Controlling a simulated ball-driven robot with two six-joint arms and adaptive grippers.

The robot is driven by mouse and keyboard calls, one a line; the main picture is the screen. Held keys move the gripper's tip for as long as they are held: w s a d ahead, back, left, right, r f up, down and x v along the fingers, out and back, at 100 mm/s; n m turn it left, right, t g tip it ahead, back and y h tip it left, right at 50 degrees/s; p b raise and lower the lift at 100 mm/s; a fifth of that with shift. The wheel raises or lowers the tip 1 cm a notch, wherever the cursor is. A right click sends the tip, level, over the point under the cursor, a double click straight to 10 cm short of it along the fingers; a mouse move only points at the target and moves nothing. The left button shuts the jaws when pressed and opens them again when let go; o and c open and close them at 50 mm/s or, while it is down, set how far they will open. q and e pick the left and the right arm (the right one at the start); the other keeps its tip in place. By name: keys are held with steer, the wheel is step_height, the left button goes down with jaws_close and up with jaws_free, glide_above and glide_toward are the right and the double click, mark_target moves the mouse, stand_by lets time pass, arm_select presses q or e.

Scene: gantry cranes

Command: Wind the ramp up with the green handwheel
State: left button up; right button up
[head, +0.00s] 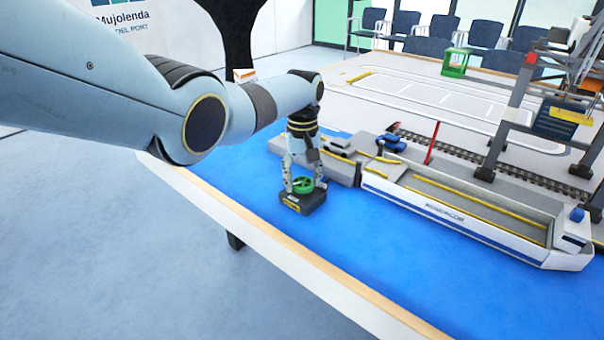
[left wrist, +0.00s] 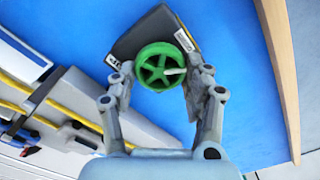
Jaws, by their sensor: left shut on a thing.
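The green handwheel (head: 303,185) sits on top of a dark box (head: 303,203) on the blue part of the table. In the left wrist view the handwheel (left wrist: 160,66) shows its spokes and a pale crank knob. My left gripper (head: 303,186) points down over the box, its fingers on either side of the wheel rim, shut on it. In the left wrist view both fingers flank the wheel. I cannot tell for sure which part is the ramp; a grey quay piece with yellow edges (head: 345,172) lies just behind the box. My right gripper is not in view.
A white and grey ship (head: 455,219) lies right of the box. A silver car (head: 339,147) and a blue car (head: 391,142) stand near the quay. A red post (head: 432,143) and a crane frame (head: 500,125) rise behind. Blue table is clear in front.

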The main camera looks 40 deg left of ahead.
arm_select(q)
steer(key=m, duration=0.4)
steer(key=shift+w+m+p, duration=0.1)
steer(key=shift+m+p, duration=0.2)
steer(key=shift+p, duration=0.05)
steer(key=m, duration=0.4)
steer(key=shift+d+m, duration=0.15)
steer(key=shift+m, duration=0.15)
steer(key=m+p, duration=0.1)
steer(key=m, duration=0.3)
steer(key=shift+d, duration=0.15)
steer(key=m, duration=1.1)
steer(key=shift+d+p, duration=0.1)
steer(key=shift+p, duration=0.25)
steer(key=m, duration=0.4)
steer(key=shift+s+m, duration=0.25)
steer(key=shift+m, duration=0.15)
steer(key=m, duration=0.4)
steer(key=shift+s+m, duration=0.1)
steer(key=shift+m, duration=0.2)
steer(key=m, duration=0.4)
steer(key=shift+m, duration=0.3)
